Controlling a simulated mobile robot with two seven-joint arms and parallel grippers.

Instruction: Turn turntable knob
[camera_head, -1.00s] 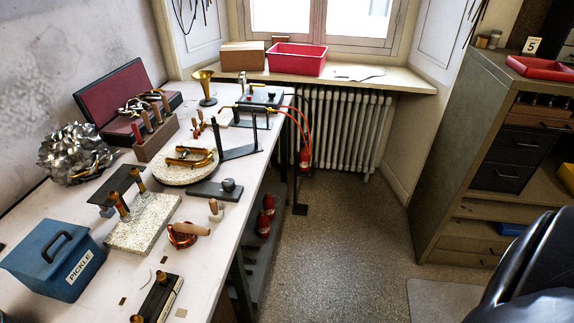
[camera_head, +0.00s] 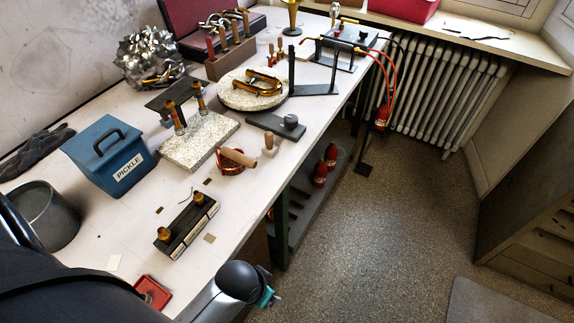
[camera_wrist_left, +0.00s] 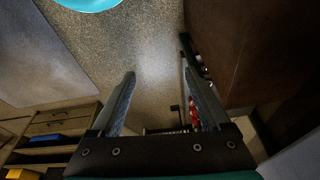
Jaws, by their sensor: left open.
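The turntable (camera_head: 226,96) is a round speckled disc on the workbench, with a curved brass part (camera_head: 258,84) lying on it. A dark flat base (camera_head: 265,124) sits in front of it, carrying a dark round knob (camera_head: 290,121). Nothing of mine touches the knob. My left gripper (camera_wrist_left: 165,95) shows in the left wrist view, with its two fingers apart and nothing between them, above the floor beside the bench. Its fingers do not show in the head view, where parts of my arm fill the lower left. My right gripper is not in view.
A blue pickle box (camera_head: 108,158), a speckled block (camera_head: 199,142), a copper coil (camera_head: 230,162) and a black block with brass knobs (camera_head: 187,225) stand on the near bench. A stand (camera_head: 314,88) rises beside the turntable. Red bottles (camera_head: 320,173) sit below.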

